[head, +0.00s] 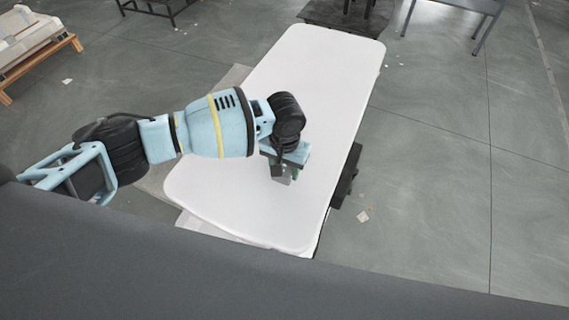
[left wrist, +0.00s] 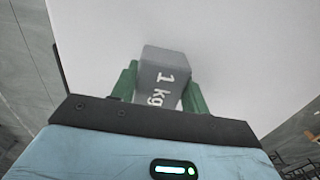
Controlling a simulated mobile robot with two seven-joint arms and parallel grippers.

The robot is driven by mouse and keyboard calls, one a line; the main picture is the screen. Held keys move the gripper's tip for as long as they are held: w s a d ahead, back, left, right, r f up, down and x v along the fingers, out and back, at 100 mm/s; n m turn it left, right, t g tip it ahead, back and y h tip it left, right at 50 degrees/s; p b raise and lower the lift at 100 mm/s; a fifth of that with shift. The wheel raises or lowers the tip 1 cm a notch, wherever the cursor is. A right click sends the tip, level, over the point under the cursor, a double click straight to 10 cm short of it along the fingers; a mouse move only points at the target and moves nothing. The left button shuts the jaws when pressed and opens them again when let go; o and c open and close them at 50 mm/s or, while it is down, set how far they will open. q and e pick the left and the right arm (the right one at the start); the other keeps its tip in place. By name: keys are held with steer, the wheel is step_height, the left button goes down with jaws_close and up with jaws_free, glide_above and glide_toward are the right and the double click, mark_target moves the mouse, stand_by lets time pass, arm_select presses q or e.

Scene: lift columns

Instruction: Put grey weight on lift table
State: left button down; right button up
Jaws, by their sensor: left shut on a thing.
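The grey weight (left wrist: 161,76), marked "1 kg", sits between the two green fingers of my left gripper (left wrist: 160,88) in the left wrist view. The fingers are shut on it from both sides. In the head view my left gripper (head: 285,168) points down over the near right part of the white lift table (head: 235,190). The grey weight (head: 283,179) shows small below the fingers there. I cannot tell whether its underside touches the table top. My right gripper is not in view.
The rest of the white top is bare. A dark part (head: 346,176) sticks out at the table's right edge. A pallet with a pale load (head: 35,40) stands far left, and a grey table (head: 455,8) stands far right.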

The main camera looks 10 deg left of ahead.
mark_target(285, 166)
arm_select(q)
steer(key=shift+w+r, duration=0.1)
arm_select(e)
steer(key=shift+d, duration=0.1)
arm_select(q)
steer(key=c, duration=0.7)
jaws_free()
steer(key=shift+f, duration=0.2)
step_height(285, 166, up, 11)
steer(key=shift+r+p, duration=0.15)
steer(key=shift+p, duration=0.55)
steer(key=shift+r, duration=0.5)
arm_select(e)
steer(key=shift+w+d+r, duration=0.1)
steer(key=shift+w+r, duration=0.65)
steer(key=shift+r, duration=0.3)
